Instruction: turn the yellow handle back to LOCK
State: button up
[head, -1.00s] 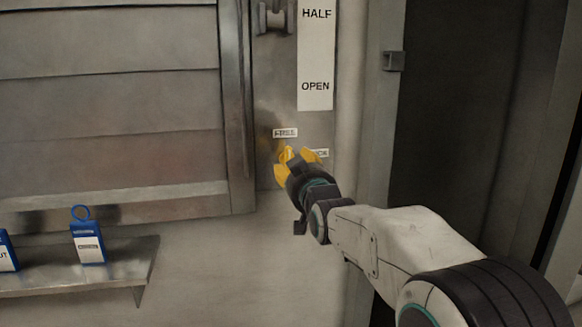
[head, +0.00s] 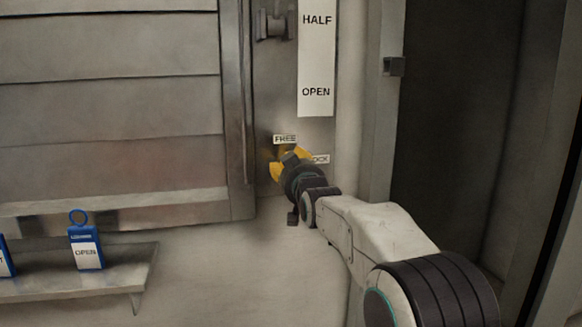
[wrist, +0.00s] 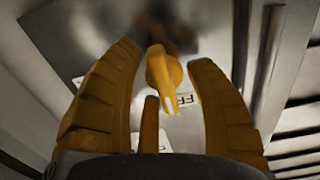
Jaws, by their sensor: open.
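The yellow handle (wrist: 165,72) shows in the wrist view between my two open yellow fingers, with a visible gap on each side. Its narrow end points down in that picture, beside a partly visible FREE label (wrist: 186,100). A thin brownish bar stands just left of the handle; I cannot tell what it belongs to. In the head view my gripper (head: 288,162) is at the panel, just below the FREE label (head: 285,139) and left of the partly covered LOCK label (head: 320,159). It hides most of the handle there.
A white strip (head: 315,60) marked HALF and OPEN is above my gripper. A slatted shutter (head: 110,100) is at left, over a shelf (head: 125,268) with blue tags (head: 86,248). A dark doorway (head: 450,130) with a frame edge is at right.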

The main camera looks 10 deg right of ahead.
jog(key=shift+c, duration=0.3)
grip_shut()
jog(key=shift+f+m+b, duration=0.1)
jog(key=shift+m+b, duration=0.2)
jog(key=shift+b, duration=0.05)
jog(key=shift+f+m+b, duration=0.1)
jog(key=shift+m+b, duration=0.8)
jog(key=shift+b, duration=0.05)
jog(key=m+b, duration=0.2)
jog(key=m, duration=0.3)
jog(key=shift+a, duration=0.1)
jog(key=m, duration=0.5)
jog(key=shift+a+m, duration=0.1)
jog(key=shift+m, duration=2.6)
